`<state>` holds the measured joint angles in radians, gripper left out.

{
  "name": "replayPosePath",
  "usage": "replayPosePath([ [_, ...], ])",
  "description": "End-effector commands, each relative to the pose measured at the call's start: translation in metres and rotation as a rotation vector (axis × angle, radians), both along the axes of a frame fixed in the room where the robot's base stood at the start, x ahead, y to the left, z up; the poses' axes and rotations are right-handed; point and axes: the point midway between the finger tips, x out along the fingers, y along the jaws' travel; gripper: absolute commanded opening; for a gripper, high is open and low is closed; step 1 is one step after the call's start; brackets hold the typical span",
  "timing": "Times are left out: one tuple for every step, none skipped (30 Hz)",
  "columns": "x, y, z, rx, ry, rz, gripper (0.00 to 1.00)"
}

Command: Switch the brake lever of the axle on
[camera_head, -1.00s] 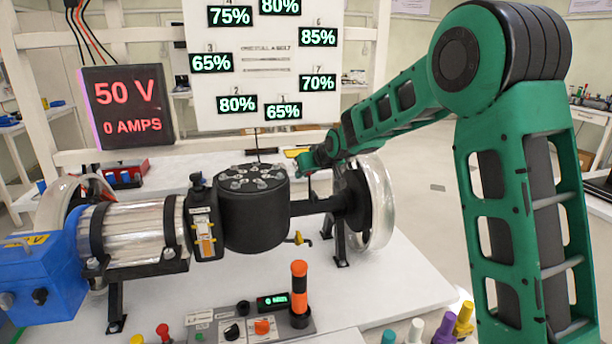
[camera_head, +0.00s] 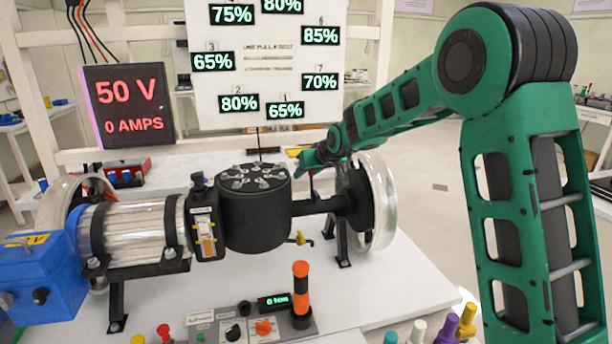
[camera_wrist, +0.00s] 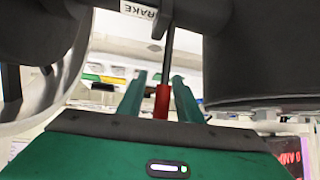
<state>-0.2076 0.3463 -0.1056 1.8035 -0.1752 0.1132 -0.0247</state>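The brake lever has a red handle (camera_wrist: 162,98) on a thin dark rod, hanging in the wrist view from a dark part with a BRAKE label (camera_wrist: 139,11). My gripper (camera_wrist: 158,97) has its two green fingers apart, one on each side of the red handle. Gaps show between the handle and the fingers, so it looks open around the handle. In the head view my gripper (camera_head: 301,178) is at the axle (camera_head: 318,206), between the black drum (camera_head: 254,218) and the clear wheel (camera_head: 384,205). The lever is mostly hidden there.
A blue box (camera_head: 40,275) and a silver motor (camera_head: 135,233) are left of the drum. A control panel (camera_head: 225,328) with an orange-black stick (camera_head: 301,290) stands in front. A yellow handle (camera_head: 300,239) is below the axle. A display (camera_head: 128,105) reads 50 V, 0 AMPS.

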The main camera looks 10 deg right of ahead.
Motion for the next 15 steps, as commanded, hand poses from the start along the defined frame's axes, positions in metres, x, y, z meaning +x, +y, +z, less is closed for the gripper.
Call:
replayPosePath([
  [-0.001,0.0,0.001,0.0,0.0,0.0,0.32],
  [-0.002,0.0,0.002,0.0,0.0,0.0,0.32],
  [-0.003,-0.001,0.003,0.0,-0.001,0.0,0.32],
  [-0.005,-0.001,0.005,0.0,-0.001,0.0,0.32],
  [-0.007,-0.002,0.007,0.001,-0.002,0.001,0.32],
  [-0.011,-0.003,0.011,0.001,-0.002,0.001,0.32],
  [-0.014,-0.004,0.013,0.001,-0.002,0.0,0.32],
  [-0.017,-0.005,0.017,0.001,-0.002,0.0,0.32],
  [-0.023,-0.007,0.021,0.001,-0.002,0.001,0.32],
  [-0.027,-0.008,0.024,0.001,-0.002,0.001,0.32],
  [-0.03,-0.009,0.029,0.001,-0.003,0.001,0.32],
  [-0.036,-0.011,0.033,0.001,-0.003,0.001,0.32],
  [-0.04,-0.012,0.037,0.001,-0.003,0.001,0.32],
  [-0.044,-0.014,0.04,0.001,-0.002,0.0,0.32],
  [-0.049,-0.016,0.045,0.001,-0.002,0.0,0.32],
])
